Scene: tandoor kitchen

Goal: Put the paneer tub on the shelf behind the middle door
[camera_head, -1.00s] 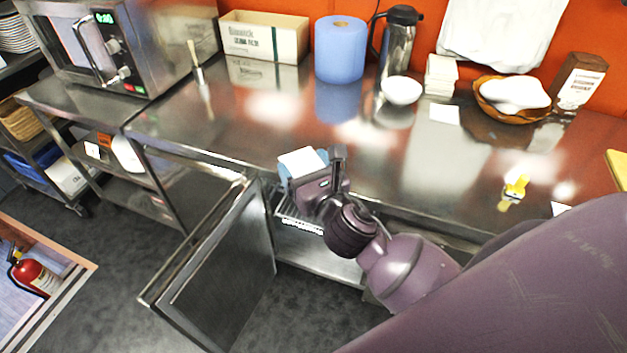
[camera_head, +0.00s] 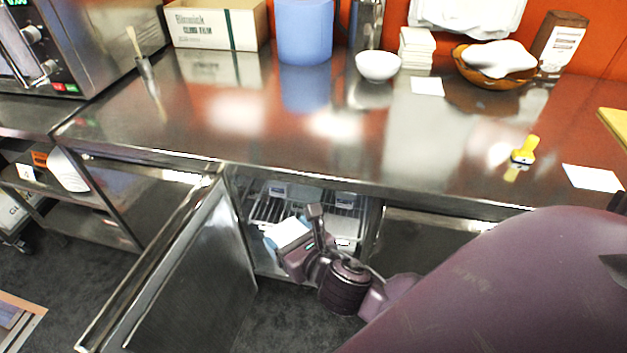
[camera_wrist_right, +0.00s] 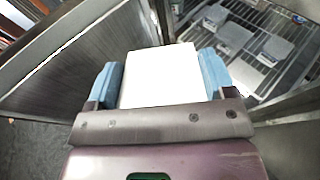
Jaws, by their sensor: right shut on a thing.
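The paneer tub, a white-topped box (camera_head: 289,232), is in my right gripper (camera_head: 287,238) in front of the open cabinet. In the right wrist view the tub (camera_wrist_right: 160,72) sits between the two blue finger pads, which are shut on it. The open door (camera_head: 195,275) stands swung out to the left of my right gripper. Behind it, a wire shelf (camera_wrist_right: 262,78) shows inside the compartment, below and beyond the held tub. My left gripper is not in view.
Grey-lidded tubs (camera_wrist_right: 232,36) and (camera_wrist_right: 278,48) stand on the wire shelf. A closed front (camera_head: 430,235) lies right of the opening.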

